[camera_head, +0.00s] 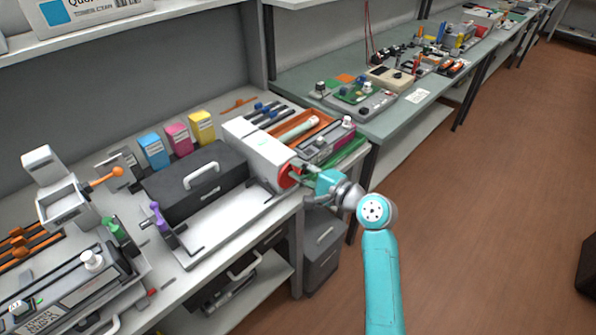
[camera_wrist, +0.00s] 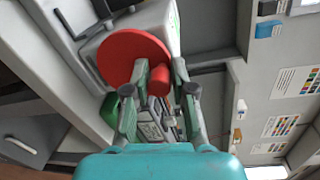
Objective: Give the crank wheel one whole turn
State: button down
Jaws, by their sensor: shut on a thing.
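The crank wheel (camera_wrist: 125,52) is a red disc on the end of a white housing (camera_head: 258,150). In the head view the wheel (camera_head: 286,176) shows partly, at the bench's front edge. A red knob (camera_wrist: 159,80) stands out from the wheel's face, near its rim. My gripper (camera_wrist: 160,72) is at the wheel, with a finger on either side of the knob and shut on it. In the head view my gripper (camera_head: 303,172) reaches the wheel from the right, and its fingertips are hard to make out.
A black case (camera_head: 195,183) with a handle and blue, magenta and yellow cartridges (camera_head: 178,138) stand left of the housing. Trays with orange and grey parts (camera_head: 305,128) lie behind it. A grey drawer unit (camera_head: 322,255) stands below.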

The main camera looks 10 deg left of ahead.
jog(key=shift+w+r+m, duration=0.1)
jog(key=shift+w+m, duration=0.1)
jog(key=shift+m, duration=0.3)
jog(key=c, duration=1)
grip_release()
jog(key=shift+o, duration=0.2)
jog(key=shift+d, duration=0.1)
jog(key=v, duration=1.2)
jog(key=shift+f, duration=0.25)
